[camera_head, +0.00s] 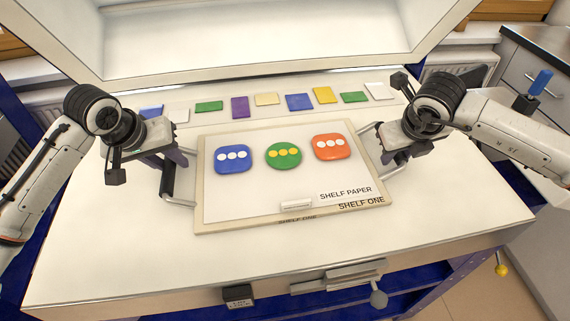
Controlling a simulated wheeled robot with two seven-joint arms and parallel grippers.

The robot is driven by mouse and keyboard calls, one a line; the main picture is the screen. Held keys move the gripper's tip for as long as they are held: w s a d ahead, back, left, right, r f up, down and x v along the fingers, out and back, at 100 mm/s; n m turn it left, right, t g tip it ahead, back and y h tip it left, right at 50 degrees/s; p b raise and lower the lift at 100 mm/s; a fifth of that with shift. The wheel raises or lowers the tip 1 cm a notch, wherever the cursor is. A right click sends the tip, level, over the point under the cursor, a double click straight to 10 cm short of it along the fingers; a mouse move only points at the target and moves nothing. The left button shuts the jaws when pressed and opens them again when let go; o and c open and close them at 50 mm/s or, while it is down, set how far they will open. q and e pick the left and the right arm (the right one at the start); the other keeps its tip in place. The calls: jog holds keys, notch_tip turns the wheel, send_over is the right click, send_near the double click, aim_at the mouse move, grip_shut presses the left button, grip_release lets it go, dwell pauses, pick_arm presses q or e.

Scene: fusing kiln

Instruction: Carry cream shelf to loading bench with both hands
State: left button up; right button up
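The cream shelf (297,221), marked "SHELF ONE", lies on the pale bench top (110,250). White shelf paper (250,192) covers it. On the paper are a blue tile (232,167), a green round tile (283,163) and an orange tile (331,153), each with light dots. A small white bar (297,205) lies near the front edge. My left gripper (178,180) is at the shelf's left wire handle (178,202). My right gripper (376,143) is at the right wire handle (399,168). Whether the fingers are closed around the handles is unclear.
A row of coloured glass pieces (298,102) lies behind the shelf. A large pale raised structure (250,30) stands at the back. A grey latch (340,278) and a dark block (237,296) are on the bench's front edge. A dark-topped cabinet (540,50) is at right.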

pick_arm(q)
grip_shut()
pick_arm(e)
grip_shut()
dwell(1.1)
pick_arm(q)
jog(key=shift+w+r, duration=0.15)
jog(key=shift+r, duration=0.2)
pick_arm(e)
jog(key=shift+w+r, duration=0.15)
jog(key=shift+r, duration=0.15)
